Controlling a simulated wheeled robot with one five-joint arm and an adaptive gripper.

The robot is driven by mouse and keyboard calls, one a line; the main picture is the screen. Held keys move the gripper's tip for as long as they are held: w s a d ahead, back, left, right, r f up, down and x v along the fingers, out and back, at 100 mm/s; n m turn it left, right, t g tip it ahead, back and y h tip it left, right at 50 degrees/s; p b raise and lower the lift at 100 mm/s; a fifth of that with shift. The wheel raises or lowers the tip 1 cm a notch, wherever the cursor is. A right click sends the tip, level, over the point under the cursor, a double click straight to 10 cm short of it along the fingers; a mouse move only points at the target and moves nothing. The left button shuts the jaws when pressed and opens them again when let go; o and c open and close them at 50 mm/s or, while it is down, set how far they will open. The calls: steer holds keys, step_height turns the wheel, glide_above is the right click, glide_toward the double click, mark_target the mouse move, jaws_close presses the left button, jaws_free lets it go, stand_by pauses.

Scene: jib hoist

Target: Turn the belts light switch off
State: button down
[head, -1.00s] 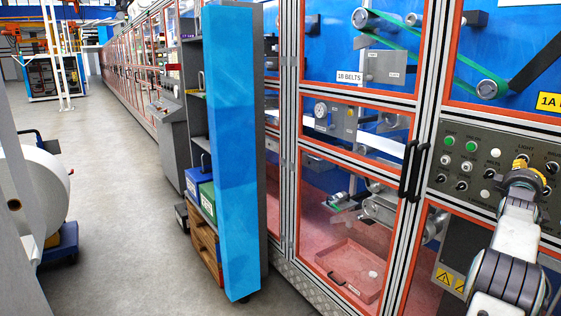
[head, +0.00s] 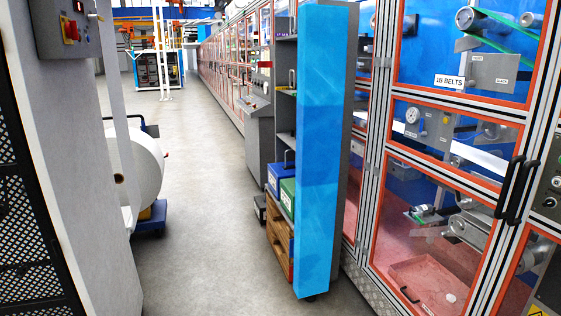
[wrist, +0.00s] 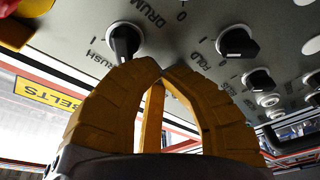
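A grey control panel (wrist: 190,25) fills the upper wrist view, tilted. A black rotary switch (wrist: 124,42) is just beyond my left finger, near lettering partly readable as "RUSH" and "DRUM". A second black switch (wrist: 237,42) is to its right, near "FOLD". In the head view only the panel's left edge (head: 550,190) shows, and my gripper is out of frame.
More knobs (wrist: 260,80) line the panel at right. A yellow "BELTS" sign (wrist: 48,95) is at left. The head view shows black door handles (head: 515,190), a blue-ended shelf (head: 318,150), a white roll (head: 140,165) and clear grey floor (head: 205,180) between.

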steer(key=shift+w+a+r, duration=0.15)
steer(key=shift+w+a, duration=0.1)
steer(key=shift+w, duration=0.05)
steer(key=shift+s+d, duration=0.1)
steer(key=shift+s, duration=0.15)
steer(key=c, duration=2)
jaws_free()
steer(key=shift+s+a+f+b, duration=0.1)
steer(key=shift+a+f+b, duration=0.25)
steer(key=shift+b, duration=0.65)
jaws_close()
steer(key=s+a+f+b, duration=0.1)
steer(key=a+f+b, duration=0.1)
steer(key=a+b, duration=0.45)
steer(key=w+d+p, duration=0.1)
steer(key=d+p, duration=0.6)
steer(key=shift+w+p, duration=0.3)
steer(key=shift+p, duration=0.1)
steer(key=shift+f, duration=0.1)
